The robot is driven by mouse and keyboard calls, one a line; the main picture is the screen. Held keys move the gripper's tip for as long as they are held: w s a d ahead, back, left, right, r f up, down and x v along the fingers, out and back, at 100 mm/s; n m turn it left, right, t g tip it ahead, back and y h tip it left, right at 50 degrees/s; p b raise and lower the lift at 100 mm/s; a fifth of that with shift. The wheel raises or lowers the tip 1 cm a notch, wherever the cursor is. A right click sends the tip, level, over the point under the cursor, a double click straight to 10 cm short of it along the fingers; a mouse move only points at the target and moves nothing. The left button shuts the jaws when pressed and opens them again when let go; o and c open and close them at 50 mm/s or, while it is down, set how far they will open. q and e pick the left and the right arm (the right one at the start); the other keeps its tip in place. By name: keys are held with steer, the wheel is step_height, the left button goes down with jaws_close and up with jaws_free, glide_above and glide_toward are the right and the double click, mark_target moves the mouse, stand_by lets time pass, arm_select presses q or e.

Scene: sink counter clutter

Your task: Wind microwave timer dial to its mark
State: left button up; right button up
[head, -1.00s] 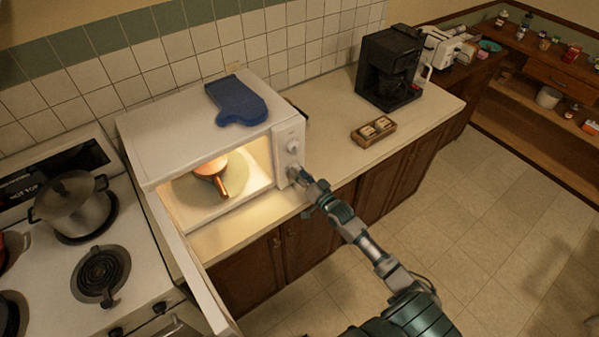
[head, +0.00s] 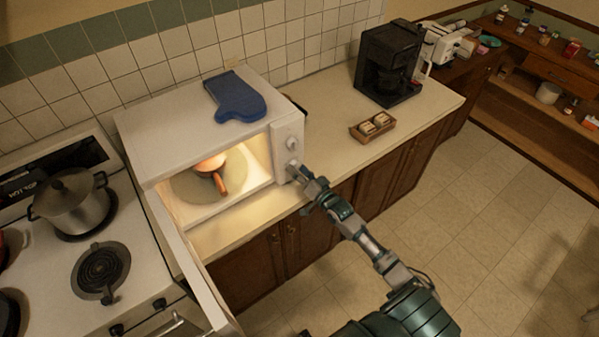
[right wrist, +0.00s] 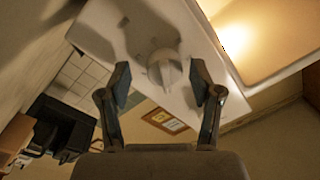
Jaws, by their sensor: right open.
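The white microwave (head: 190,130) stands on the counter with its door (head: 190,265) swung open and its inside lit. A dial (head: 292,144) shows on the upper part of its control panel. My right gripper (head: 297,171) is at the lower part of the panel, below that dial. In the right wrist view, a pale dial with a raised ridge (right wrist: 165,69) sits ahead between the two spread fingertips of the right gripper (right wrist: 160,84). I see no clear contact. The timer mark cannot be made out. My left gripper is not in view.
A pan (head: 213,164) sits inside the microwave. A blue oven mitt (head: 236,98) lies on top. A wooden tray (head: 372,128) and black coffee maker (head: 388,65) stand to the right. A pot (head: 72,200) is on the stove at left.

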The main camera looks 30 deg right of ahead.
steer(key=s+d, duration=0.1)
steer(key=s, duration=1)
steer(key=shift+s+d+f, duration=0.25)
steer(key=shift+s+f, duration=0.1)
steer(key=shift+s, duration=0.05)
steer(key=s+n+h+b, duration=0.1)
steer(key=s+n+b, duration=0.3)
steer(key=n+b, duration=0.35)
steer(key=w, duration=0.5)
steer(key=w+a, duration=0.1)
steer(key=w, duration=0.5)
steer(key=w+r, duration=0.1)
steer(key=w, duration=0.4)
steer(key=shift+w+a, duration=0.3)
steer(key=shift+a, duration=0.1)
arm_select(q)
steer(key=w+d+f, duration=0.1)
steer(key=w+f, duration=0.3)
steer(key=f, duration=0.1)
